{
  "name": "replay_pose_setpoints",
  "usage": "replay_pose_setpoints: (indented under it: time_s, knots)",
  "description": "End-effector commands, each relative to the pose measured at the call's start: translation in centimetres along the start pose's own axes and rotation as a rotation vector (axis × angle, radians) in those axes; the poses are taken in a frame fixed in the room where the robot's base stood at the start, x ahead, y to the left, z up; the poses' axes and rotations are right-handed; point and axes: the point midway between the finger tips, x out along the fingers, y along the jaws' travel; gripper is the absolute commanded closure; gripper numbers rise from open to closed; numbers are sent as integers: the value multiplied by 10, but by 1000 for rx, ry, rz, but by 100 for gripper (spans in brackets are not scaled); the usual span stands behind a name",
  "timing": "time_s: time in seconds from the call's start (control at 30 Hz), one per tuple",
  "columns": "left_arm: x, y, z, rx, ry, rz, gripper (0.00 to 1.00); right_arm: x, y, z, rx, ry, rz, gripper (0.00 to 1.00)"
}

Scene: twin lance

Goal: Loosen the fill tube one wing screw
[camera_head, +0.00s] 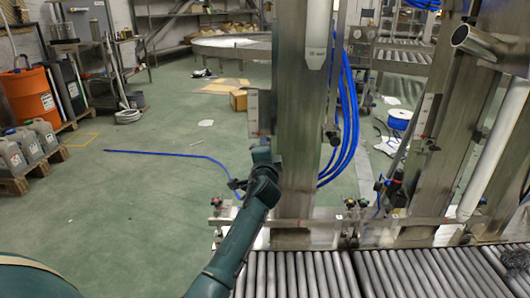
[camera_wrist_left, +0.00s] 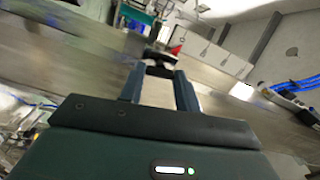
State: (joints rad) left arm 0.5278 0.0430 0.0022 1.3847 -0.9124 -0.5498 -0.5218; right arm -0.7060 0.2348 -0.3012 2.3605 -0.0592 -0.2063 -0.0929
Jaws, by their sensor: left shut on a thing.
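My left arm reaches up to the left steel column (camera_head: 298,140) in the head view. My left gripper (camera_head: 262,152) is at the column's left side, beside a pale plate with markings (camera_head: 253,113). In the left wrist view the two fingers of my left gripper (camera_wrist_left: 160,76) are shut on a small dark knob, which looks like the wing screw (camera_wrist_left: 158,56). A small red part (camera_wrist_left: 176,49) shows just behind it. In the head view the knob is hidden by the gripper. A white fill tube (camera_head: 318,35) hangs at the front of the column. My right gripper is not in view.
Blue hoses (camera_head: 349,110) run down right of the column. A second steel column (camera_head: 455,120) with a slanted tube stands to the right. A roller conveyor (camera_head: 320,275) lies in front.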

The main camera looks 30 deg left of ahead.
Motion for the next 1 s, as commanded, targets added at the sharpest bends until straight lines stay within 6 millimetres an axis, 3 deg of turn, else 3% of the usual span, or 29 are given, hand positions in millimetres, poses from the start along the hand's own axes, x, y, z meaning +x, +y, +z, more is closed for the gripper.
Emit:
replay_pose_setpoints:
  time_s: [0.27,0.3,0.57,1.0]
  knots:
    - [0,0,0,-1,1,1,90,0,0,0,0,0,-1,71]
    - [0,0,0,0,1,1,67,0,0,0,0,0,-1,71]
    - [0,0,0,0,0,0,45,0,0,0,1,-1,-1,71]
    - [1,-1,2,1,1,0,45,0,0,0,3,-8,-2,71]
